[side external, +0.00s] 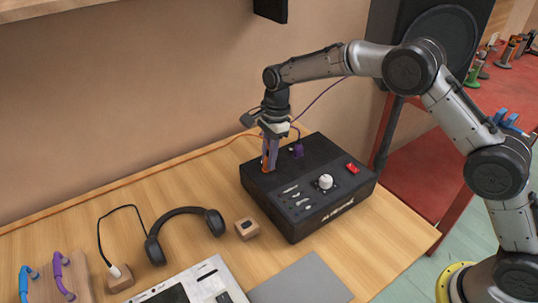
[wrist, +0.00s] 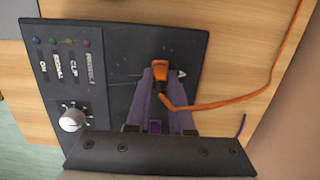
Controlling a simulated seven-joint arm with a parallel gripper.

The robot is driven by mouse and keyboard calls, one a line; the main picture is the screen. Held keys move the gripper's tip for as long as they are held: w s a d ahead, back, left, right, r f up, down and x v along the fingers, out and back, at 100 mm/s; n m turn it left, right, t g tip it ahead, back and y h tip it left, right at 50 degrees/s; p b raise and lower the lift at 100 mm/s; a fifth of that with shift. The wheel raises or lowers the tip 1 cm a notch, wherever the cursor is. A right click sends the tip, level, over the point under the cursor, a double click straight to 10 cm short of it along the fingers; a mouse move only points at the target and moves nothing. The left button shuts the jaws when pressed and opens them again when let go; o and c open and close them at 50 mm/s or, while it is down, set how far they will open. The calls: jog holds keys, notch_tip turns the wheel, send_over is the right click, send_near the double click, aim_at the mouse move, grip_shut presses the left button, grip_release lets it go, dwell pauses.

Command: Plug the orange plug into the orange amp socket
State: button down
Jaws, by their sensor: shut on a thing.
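The orange plug (wrist: 160,75) is between my gripper's fingertips (wrist: 160,84), with its orange cable (wrist: 225,101) trailing right in the wrist view. In the side view my gripper (side external: 270,152) points down, shut on the plug (side external: 264,165), at the back left corner of the black amp (side external: 318,226). The plug is at the amp's top panel, which also shows in the wrist view (wrist: 115,65). The orange socket is hidden by the plug and fingers; I cannot tell how deep the plug sits.
A purple plug (side external: 298,149) stands in the amp right of my gripper. The amp also has a white knob (side external: 326,182) and a red switch (side external: 352,168). Headphones (side external: 185,222), a small wooden block (side external: 246,229) and a grey-white device (side external: 195,286) lie on the table.

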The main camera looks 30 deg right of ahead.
jog(key=shift+f, duration=0.45)
jog(key=c, duration=0.7)
grip_release()
jog(key=shift+r, duration=0.1)
jog(key=r, duration=0.4)
jog(key=d+r, duration=0.1)
jog(key=r, duration=0.8)
jog(key=shift+d+r, duration=0.3)
jog(key=shift+d, duration=0.05)
